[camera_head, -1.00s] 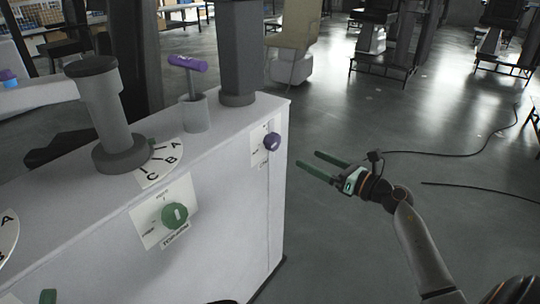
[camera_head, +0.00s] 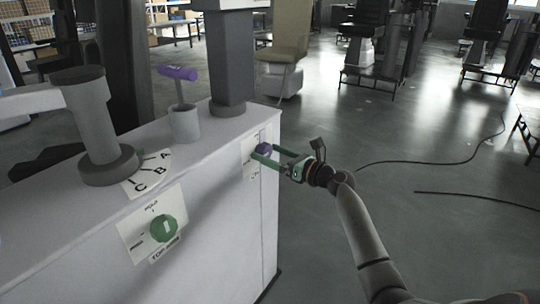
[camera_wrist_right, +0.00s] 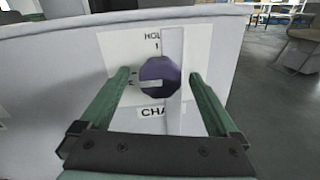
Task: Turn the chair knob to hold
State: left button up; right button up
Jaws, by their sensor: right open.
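The purple chair knob (camera_head: 263,150) sits on a white label plate on the end part of the white cabinet's side. In the right wrist view the knob (camera_wrist_right: 160,76) is faceted, with a pale pointer bar aimed left. The label (camera_wrist_right: 118,46) reads "HOL" and "1" above it and "CHA" below, partly covered by a pale vertical strip. My right gripper (camera_head: 268,156) is open, with its green fingers at the knob. In the wrist view the fingers (camera_wrist_right: 162,88) stand on either side of the knob, with gaps showing. My left gripper is not in view.
A green knob (camera_head: 163,228) on another label plate is nearer on the same cabinet side. A purple T-handle (camera_head: 178,74) and grey columns stand on the cabinet top (camera_head: 215,133). Open floor with dark cables (camera_head: 440,162) lies to the right.

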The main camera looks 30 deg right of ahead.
jog(key=shift+w, duration=0.1)
jog(key=c, duration=1.4)
